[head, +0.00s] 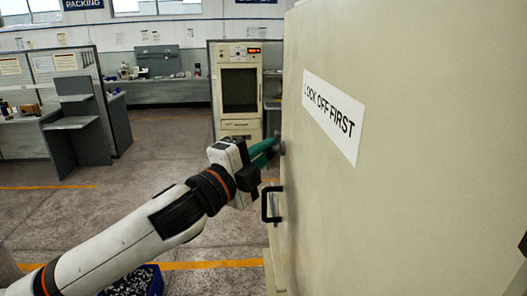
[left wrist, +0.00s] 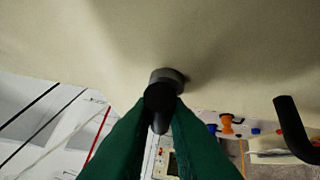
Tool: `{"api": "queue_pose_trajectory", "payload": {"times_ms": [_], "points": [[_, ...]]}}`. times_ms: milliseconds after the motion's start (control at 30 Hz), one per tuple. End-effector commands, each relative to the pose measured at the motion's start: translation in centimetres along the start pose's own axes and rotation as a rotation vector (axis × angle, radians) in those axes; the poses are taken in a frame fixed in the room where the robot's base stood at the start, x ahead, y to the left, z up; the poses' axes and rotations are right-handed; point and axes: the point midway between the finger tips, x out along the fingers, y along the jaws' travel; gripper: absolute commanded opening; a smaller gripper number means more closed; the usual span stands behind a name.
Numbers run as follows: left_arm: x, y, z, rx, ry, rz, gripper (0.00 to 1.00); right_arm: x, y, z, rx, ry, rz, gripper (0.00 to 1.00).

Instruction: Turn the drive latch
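The fingertips partly hide the lever. My right gripper is not in view.
A black pull handle (head: 271,204) sticks out from the door just below the latch. The door (head: 420,200) carries a "LOCK OFF FIRST" sign (head: 333,114). A tall cabinet (head: 239,124) and grey workbenches (head: 80,120) stand behind. A dark bin (head: 156,280) is on the floor below.

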Motion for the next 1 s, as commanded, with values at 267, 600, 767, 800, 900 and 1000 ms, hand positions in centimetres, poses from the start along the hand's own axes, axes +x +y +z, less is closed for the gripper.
{"api": "queue_pose_trajectory", "payload": {"times_ms": [267, 600, 767, 800, 900, 1000], "points": [[-0.01, 0.02, -0.01, -0.004, 0.001, -0.004, 0.00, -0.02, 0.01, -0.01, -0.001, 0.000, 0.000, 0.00], [0.02, 0.26, 0.03, -0.092, 0.026, -0.092, 0.00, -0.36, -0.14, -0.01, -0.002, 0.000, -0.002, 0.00], [0.03, 0.39, 0.06, -0.181, 0.051, -0.182, 0.00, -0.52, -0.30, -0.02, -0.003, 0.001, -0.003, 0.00], [0.04, 0.42, 0.05, -0.206, 0.059, -0.207, 0.00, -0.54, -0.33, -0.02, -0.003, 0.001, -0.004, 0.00], [0.07, 0.49, 0.01, -0.273, 0.078, -0.273, 0.00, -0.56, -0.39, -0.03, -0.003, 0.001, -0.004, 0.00], [0.10, 0.55, 0.05, -0.340, 0.096, -0.339, 0.00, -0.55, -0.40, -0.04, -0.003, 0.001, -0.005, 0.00]]}}
